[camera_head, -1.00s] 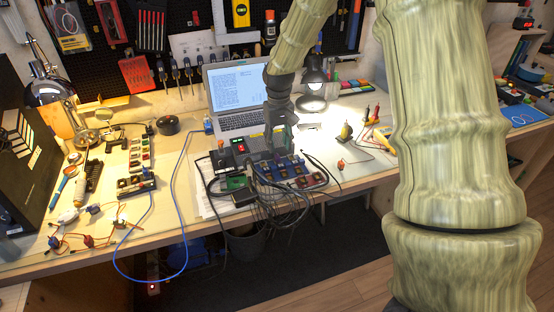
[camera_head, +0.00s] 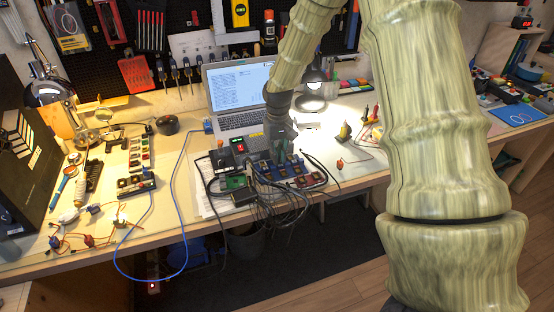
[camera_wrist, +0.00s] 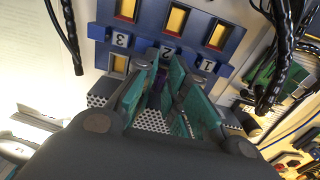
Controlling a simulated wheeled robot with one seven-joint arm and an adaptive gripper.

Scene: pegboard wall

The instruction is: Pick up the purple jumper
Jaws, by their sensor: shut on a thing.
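My gripper (camera_head: 281,150) is over the back edge of a blue module board (camera_head: 318,178) on the workbench. In the wrist view its teal fingers (camera_wrist: 168,72) point at the board beside the slot labelled 2. A small purple piece, the purple jumper (camera_wrist: 159,79), shows between the fingers, and they are closed on it. Most of it is hidden by the fingers. I cannot tell whether it still touches the board.
Yellow-windowed slots labelled 1, 2 and 3 (camera_wrist: 120,39) line the board. Black cables (camera_head: 268,208) hang off its front. An open laptop (camera_head: 236,88) stands behind. A blue cable (camera_head: 172,200) loops at left. Loose small parts lie on the bench's left side.

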